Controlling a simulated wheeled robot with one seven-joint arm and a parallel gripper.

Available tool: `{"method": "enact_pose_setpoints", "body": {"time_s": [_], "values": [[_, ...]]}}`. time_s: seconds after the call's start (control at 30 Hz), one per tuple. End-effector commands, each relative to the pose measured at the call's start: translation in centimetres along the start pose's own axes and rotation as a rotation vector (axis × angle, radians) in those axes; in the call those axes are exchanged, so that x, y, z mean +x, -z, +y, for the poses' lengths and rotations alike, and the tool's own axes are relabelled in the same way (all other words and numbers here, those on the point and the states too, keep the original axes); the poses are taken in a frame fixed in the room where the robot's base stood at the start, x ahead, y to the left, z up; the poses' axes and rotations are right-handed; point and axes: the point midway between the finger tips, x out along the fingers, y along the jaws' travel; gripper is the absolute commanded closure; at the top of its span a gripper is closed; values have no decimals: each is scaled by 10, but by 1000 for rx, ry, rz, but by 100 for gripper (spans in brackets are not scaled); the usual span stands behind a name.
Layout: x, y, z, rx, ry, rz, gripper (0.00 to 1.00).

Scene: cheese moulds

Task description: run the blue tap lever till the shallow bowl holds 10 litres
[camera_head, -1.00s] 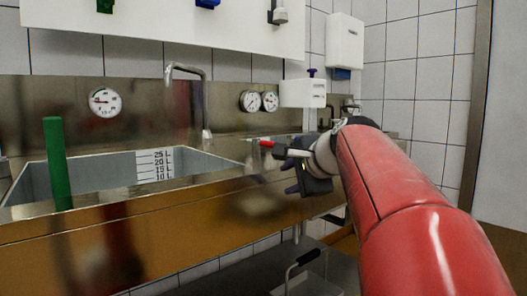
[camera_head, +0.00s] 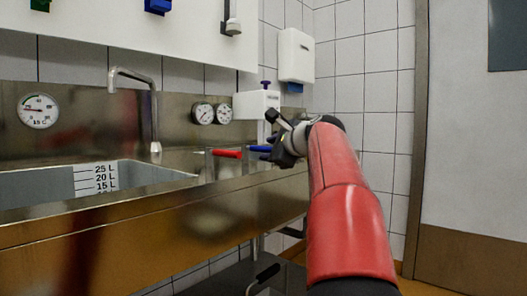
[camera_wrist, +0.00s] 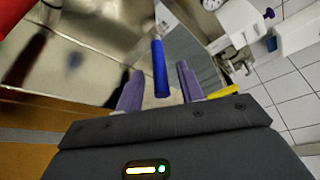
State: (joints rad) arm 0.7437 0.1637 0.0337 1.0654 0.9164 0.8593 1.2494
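The blue tap lever (camera_head: 260,149) sticks out from the steel counter beside the red lever (camera_head: 228,153). In the wrist view the blue lever (camera_wrist: 160,68) lies between the tips of my two purple fingers. My gripper (camera_wrist: 159,88) is open, with a gap on both sides of the lever. In the head view my gripper (camera_head: 280,146) is just right of it. A sink basin (camera_head: 40,187) has a litre scale (camera_head: 95,178) on its back wall; its floor and any water are hidden. I cannot tell whether it is the shallow bowl.
A bent spout (camera_head: 135,76) rises behind the basin, with no stream visible. Round dials (camera_head: 203,113) and a white box (camera_head: 256,104) sit behind the levers. A yellow piece (camera_wrist: 222,92) lies right of my fingers in the wrist view. Tiled wall and a door stand at the right.

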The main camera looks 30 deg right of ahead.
Motion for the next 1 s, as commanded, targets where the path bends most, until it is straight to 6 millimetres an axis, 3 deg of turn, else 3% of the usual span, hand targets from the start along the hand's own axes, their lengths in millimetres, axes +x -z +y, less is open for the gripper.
{"method": "enact_pose_setpoints", "body": {"time_s": [0.2,0.57,0.83,1.0], "values": [[27,0,0,-1,-2,0,62],[33,0,0,-1,0,0,62],[33,0,0,-1,0,1,98],[33,0,0,-1,0,1,100]]}}
